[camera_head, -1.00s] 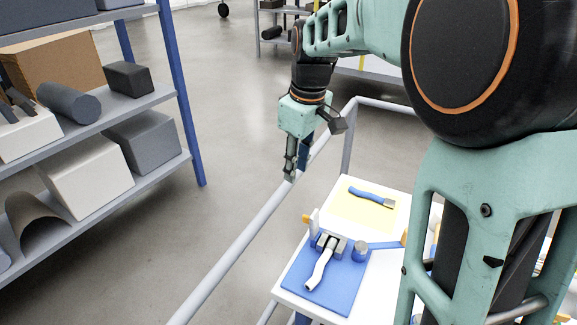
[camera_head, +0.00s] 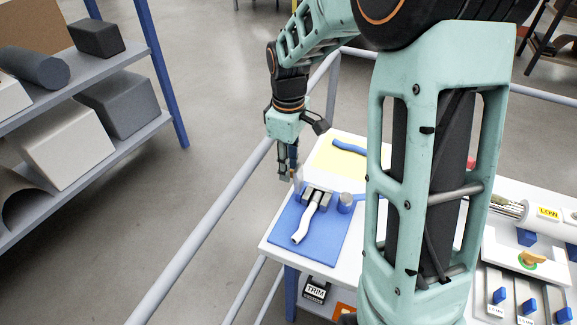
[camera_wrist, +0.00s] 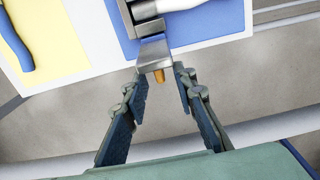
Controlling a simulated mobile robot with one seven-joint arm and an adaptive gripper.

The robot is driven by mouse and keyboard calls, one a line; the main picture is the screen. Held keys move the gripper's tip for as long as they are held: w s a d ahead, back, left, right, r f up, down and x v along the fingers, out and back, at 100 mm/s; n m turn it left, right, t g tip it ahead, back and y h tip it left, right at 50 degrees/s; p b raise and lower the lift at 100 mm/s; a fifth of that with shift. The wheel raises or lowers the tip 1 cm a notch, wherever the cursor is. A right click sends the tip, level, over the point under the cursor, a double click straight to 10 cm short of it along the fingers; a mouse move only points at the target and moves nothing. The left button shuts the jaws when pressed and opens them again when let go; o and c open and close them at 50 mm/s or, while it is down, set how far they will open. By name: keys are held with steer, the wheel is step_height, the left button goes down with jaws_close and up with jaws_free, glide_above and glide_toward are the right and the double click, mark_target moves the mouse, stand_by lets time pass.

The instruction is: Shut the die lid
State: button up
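The die (camera_head: 317,196) is a grey block on a blue mat (camera_head: 325,240), with a white curved piece (camera_head: 304,225) lying in it and reaching toward the mat's front. The die lid (camera_wrist: 155,50) is a pale grey plate standing open at the die's left edge, with an orange tab (camera_wrist: 158,75) at its end. In the head view the lid is mostly hidden by my gripper (camera_head: 288,176). In the wrist view my gripper (camera_wrist: 161,82) is open, its two fingers on either side of the orange tab. No firm contact shows.
A grey cylinder (camera_head: 345,203) with a blue arm stands right of the die. A blue-handled tool (camera_head: 349,147) lies on the yellow mat behind. A grey rail (camera_head: 215,223) runs along the table's left side. Shelving with blocks (camera_head: 62,158) stands farther left.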

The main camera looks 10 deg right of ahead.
steer(key=shift+f, duration=0.25)
jaws_close()
